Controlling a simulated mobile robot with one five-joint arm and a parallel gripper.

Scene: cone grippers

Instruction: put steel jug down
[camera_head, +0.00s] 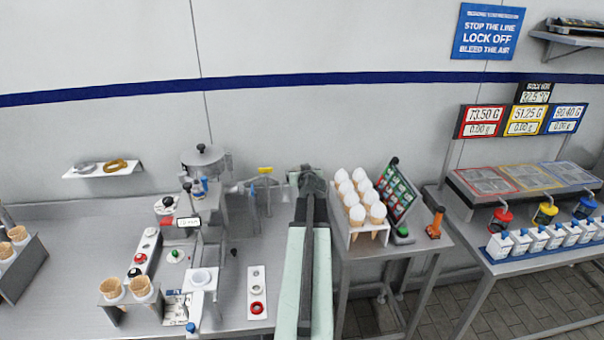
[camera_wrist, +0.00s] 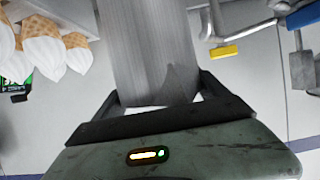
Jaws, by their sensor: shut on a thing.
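The steel jug (camera_wrist: 148,45) shows in the wrist view as a brushed grey cylinder that runs up out of the top of the picture. My gripper (camera_wrist: 157,95) has one finger on each side of it and is shut on it. The wrist view is upside down, with the cones' white tops pointing down. In the head view my gripper (camera_head: 311,181) is at the far end of my outstretched arm, near the back wall, between the steel bench and the cone stand. The jug cannot be made out there. Its base and rim are out of the wrist view.
The steel bench (camera_head: 80,235) holds a filling machine (camera_head: 205,165), a strip with rings (camera_head: 257,292) and cone holders. To the right stand a rack of white-topped cones (camera_head: 362,200), a green-screened panel (camera_head: 397,190) and an orange tool (camera_head: 435,223). A yellow-tipped fitting (camera_wrist: 227,52) is close beside the jug.

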